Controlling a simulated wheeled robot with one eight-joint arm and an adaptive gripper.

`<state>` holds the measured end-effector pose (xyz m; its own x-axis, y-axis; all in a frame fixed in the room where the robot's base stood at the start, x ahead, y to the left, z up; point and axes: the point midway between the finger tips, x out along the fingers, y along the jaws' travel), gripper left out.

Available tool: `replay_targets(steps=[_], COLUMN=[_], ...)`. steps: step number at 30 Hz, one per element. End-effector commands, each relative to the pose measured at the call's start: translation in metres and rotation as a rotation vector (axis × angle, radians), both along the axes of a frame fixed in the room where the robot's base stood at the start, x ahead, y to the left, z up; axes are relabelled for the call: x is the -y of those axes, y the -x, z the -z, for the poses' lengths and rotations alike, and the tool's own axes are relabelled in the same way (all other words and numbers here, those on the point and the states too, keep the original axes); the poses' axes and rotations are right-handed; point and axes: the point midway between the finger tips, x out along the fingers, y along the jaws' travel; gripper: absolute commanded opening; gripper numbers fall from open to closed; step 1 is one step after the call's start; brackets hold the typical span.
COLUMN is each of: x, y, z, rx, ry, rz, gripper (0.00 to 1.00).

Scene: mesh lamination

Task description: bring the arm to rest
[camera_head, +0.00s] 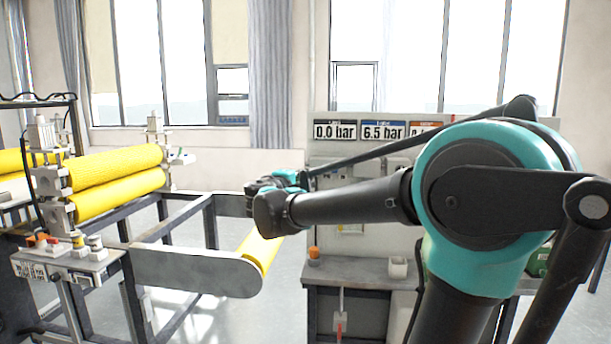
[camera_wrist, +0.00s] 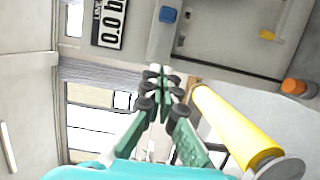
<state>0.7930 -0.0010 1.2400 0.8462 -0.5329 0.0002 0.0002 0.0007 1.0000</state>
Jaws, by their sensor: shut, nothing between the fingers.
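My arm reaches from the right side of the head view to the left, with its teal joint large in front. My gripper is mostly hidden behind the wrist end of my arm in the head view. In the wrist view my gripper (camera_wrist: 160,80) shows green fingers with dark joints, their tips together. It is shut and holds nothing. It is in the air, apart from the machine and the bench.
A laminating machine with yellow rollers (camera_head: 117,167) and a control box (camera_head: 68,264) stands left. A yellow roller (camera_head: 258,250) lies below my wrist; it also shows in the wrist view (camera_wrist: 232,125). A grey bench (camera_head: 360,272) and pressure displays (camera_head: 383,130) stand behind my arm.

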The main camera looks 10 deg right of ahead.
Motion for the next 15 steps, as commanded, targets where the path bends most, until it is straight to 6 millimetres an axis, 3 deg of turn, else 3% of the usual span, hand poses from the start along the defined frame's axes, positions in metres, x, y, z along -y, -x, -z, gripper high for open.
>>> replay_targets(steps=[10,13,15], x=[0.002,0.014,0.031], y=[0.001,0.008,0.018], z=[0.002,0.019,0.043], rx=[-0.003,-0.024,-0.052], ry=[-0.007,-0.053,-0.118], rz=[0.003,0.025,0.055], gripper=[0.00,0.00,0.00])
